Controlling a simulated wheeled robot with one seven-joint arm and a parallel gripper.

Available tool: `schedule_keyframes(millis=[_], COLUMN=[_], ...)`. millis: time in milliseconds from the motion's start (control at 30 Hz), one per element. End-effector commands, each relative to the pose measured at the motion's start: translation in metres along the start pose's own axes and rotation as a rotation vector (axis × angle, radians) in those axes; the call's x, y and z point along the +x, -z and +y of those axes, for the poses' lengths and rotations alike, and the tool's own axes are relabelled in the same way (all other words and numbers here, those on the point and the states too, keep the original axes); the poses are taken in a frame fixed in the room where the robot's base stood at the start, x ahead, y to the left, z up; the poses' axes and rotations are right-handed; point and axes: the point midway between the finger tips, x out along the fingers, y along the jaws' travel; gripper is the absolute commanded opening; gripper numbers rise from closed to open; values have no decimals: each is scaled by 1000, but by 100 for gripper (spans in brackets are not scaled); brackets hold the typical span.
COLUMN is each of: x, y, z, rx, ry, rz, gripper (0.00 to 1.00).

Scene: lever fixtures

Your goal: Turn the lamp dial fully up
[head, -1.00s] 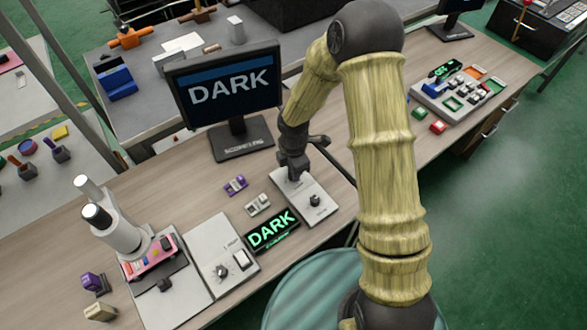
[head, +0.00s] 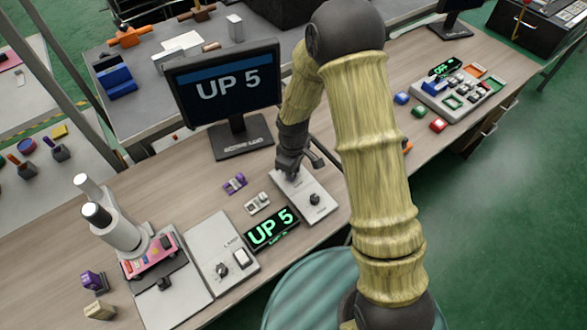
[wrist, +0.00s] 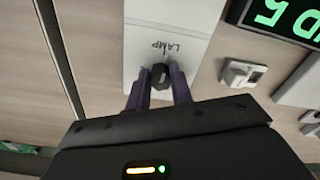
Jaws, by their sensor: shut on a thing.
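The lamp dial (wrist: 160,74) is a small dark knob on a pale plate (wrist: 170,18) marked LAMP, in the wrist view. My gripper (wrist: 160,84) has a finger on each side of the dial and is shut on it. In the head view my gripper (head: 290,168) is down at the far end of a pale plate (head: 318,212) and hides the dial. A green-lit display (head: 271,230) and a monitor (head: 226,87) both read UP 5.
Another dark knob (head: 315,198) stands on the same plate in the head view. A plate with a knob and white rocker (head: 241,258) is to the left. Small purple (head: 235,183) and white (head: 257,203) fixtures sit close by.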

Motion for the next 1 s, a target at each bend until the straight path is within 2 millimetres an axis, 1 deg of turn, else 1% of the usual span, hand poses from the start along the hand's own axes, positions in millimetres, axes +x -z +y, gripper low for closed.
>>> schedule_keyframes(millis=[1000], x=[-3], y=[4], z=[-1], rx=[964], ry=[-3], rz=[9], gripper=[0])
